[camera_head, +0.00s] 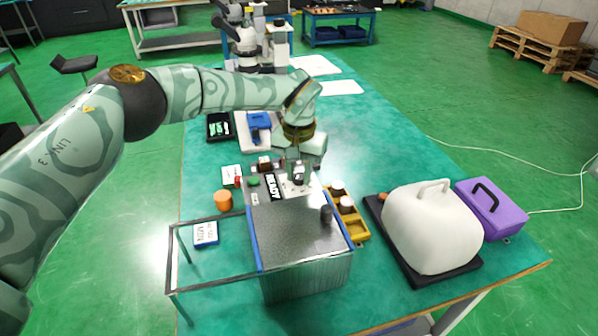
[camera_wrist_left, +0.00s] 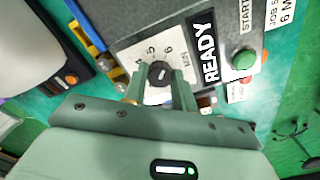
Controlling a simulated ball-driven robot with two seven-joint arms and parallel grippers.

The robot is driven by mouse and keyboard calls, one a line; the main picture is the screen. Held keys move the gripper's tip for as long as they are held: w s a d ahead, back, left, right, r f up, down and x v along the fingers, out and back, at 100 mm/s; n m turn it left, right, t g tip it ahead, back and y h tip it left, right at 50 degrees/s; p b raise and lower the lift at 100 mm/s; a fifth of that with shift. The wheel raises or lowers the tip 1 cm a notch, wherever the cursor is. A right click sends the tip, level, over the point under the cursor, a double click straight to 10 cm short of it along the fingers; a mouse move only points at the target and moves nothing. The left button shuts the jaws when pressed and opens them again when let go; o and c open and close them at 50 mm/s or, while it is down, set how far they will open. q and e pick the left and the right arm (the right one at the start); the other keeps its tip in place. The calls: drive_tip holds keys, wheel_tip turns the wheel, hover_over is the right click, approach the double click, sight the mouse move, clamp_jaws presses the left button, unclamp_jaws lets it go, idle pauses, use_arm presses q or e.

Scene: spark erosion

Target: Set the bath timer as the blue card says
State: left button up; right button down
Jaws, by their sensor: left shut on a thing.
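The bath timer is a black knob (camera_wrist_left: 160,72) on a white dial with 4, 5, 6 and MIN readable, on the grey machine (camera_head: 300,230). My left gripper (camera_head: 297,172) reaches down over the machine's panel and is shut on the knob, one finger on each side in the left wrist view (camera_wrist_left: 158,92). The knob's pointer is too small to read surely. A white card with blue edging (camera_head: 205,233) lies left of the machine, its text unreadable. In the wrist view a cut-off card (camera_wrist_left: 287,14) reads "JOB S" and "6 M". My right gripper is out of view.
A READY display (camera_wrist_left: 207,50) and a green START button (camera_wrist_left: 243,60) are beside the dial. An orange cylinder (camera_head: 223,201) stands left of the machine. A yellow tray (camera_head: 357,228) with jars, a white domed cover (camera_head: 430,230) and a purple case (camera_head: 490,208) stand right.

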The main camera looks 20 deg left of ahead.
use_arm(q)
drive_tip(key=shift+w+r, duration=0.15)
drive_tip(key=o, duration=1)
